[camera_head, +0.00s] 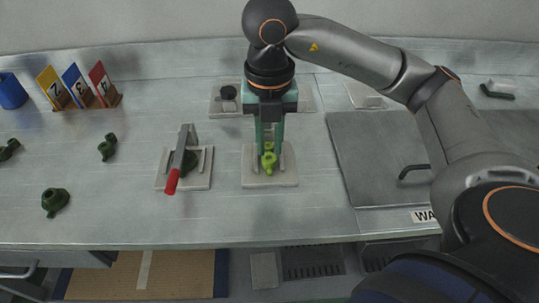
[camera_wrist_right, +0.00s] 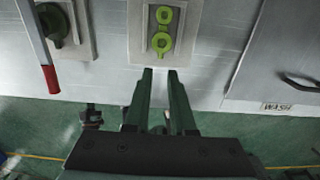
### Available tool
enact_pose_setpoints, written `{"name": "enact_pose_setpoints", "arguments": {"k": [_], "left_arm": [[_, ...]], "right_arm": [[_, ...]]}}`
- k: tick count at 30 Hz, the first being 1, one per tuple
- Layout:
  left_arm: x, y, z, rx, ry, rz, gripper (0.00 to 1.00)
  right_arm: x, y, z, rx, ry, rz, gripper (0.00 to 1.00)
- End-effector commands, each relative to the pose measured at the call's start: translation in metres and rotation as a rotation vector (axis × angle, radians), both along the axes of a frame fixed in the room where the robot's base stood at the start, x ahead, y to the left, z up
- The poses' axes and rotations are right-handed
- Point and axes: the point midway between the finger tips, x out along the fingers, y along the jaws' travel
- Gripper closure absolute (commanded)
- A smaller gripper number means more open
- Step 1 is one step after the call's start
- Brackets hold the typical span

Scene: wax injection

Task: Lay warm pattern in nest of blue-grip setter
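A lime-green pattern (camera_head: 269,163) with two ring-like ends lies on a pale square plate (camera_head: 255,181) in the middle of the bench. It also shows in the right wrist view (camera_wrist_right: 161,42), lying flat on the plate (camera_wrist_right: 140,57). My right gripper (camera_head: 269,150) points down over the pattern. Its two green fingers stand apart with a clear gap (camera_wrist_right: 160,74) and nothing between them. A setter with a red grip (camera_head: 172,182) stands left of the plate, with a dark green piece (camera_head: 189,163) under its arm. I see no blue grip. My left gripper is out of view.
Dark green patterns (camera_head: 56,201) (camera_head: 107,147) lie loose at left, near numbered yellow, blue and red cards (camera_head: 78,85) and a blue cup (camera_head: 11,91). Behind stands a plate with a black knob (camera_head: 228,92). A grey lidded panel (camera_head: 375,145) lies at right.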

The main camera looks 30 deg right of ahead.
Motion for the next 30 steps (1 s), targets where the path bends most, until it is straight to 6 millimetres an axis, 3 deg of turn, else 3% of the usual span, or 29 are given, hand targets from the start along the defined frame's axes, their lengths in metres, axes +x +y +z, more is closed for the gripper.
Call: {"name": "enact_pose_setpoints", "arguments": {"k": [3, 9, 15, 30], "left_arm": [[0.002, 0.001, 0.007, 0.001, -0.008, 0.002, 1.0], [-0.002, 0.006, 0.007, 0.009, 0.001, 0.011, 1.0], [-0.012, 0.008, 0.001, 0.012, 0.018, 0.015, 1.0], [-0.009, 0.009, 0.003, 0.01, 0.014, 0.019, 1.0]], "right_arm": [[0.001, 0.001, 0.029, 0.001, -0.004, 0.0, 0.77], [0.0, 0.0, 0.052, -0.001, -0.002, -0.001, 0.77], [0.0, 0.0, 0.057, 0.0, 0.0, -0.001, 0.77], [0.0, 0.0, 0.056, -0.001, 0.001, -0.001, 0.77]]}}
